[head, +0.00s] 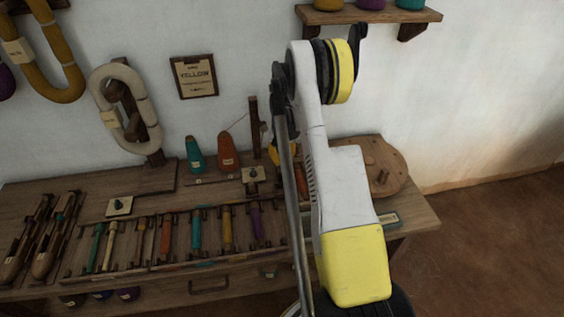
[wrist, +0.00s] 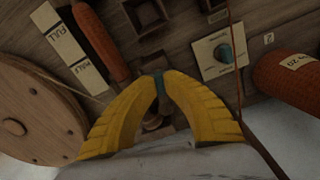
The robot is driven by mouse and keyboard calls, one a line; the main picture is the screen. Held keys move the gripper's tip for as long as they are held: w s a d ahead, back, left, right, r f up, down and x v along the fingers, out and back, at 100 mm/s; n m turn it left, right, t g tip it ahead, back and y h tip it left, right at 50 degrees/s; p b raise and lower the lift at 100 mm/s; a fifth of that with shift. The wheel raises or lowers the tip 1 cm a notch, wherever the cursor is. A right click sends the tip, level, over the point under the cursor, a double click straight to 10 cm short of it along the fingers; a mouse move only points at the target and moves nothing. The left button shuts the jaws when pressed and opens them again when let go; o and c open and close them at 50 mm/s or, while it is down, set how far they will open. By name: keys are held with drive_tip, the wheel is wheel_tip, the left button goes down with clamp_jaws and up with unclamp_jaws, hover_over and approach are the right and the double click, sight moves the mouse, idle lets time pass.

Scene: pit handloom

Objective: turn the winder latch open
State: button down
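In the wrist view my gripper (wrist: 159,84) has its two yellow fingers drawn together over a dark wooden mount. A narrow teal piece (wrist: 160,92), which looks like the winder latch, stands between the fingertips, and both appear to touch it. Its lower part and base are largely hidden by the fingers. The round wooden winder wheel (wrist: 32,112) is at the left, with an orange-wound bobbin (wrist: 100,42) beside the fingers. In the head view my gripper (head: 284,156) is mostly hidden behind my arm, and the wheel (head: 378,165) is to its right.
A pale plate with a teal knob (wrist: 224,52) lies right of the fingers in the wrist view. An orange cone (wrist: 288,85) is farther right. A thread post (head: 254,125) stands close to the gripper in the head view. A rack of coloured bobbins (head: 160,265) fills the bench front.

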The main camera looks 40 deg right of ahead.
sight(282, 161)
drive_tip(key=shift+n, duration=1.3)
drive_tip(key=c, duration=1.5)
unclamp_jaws()
wheel_tip(282, 161, up, 12)
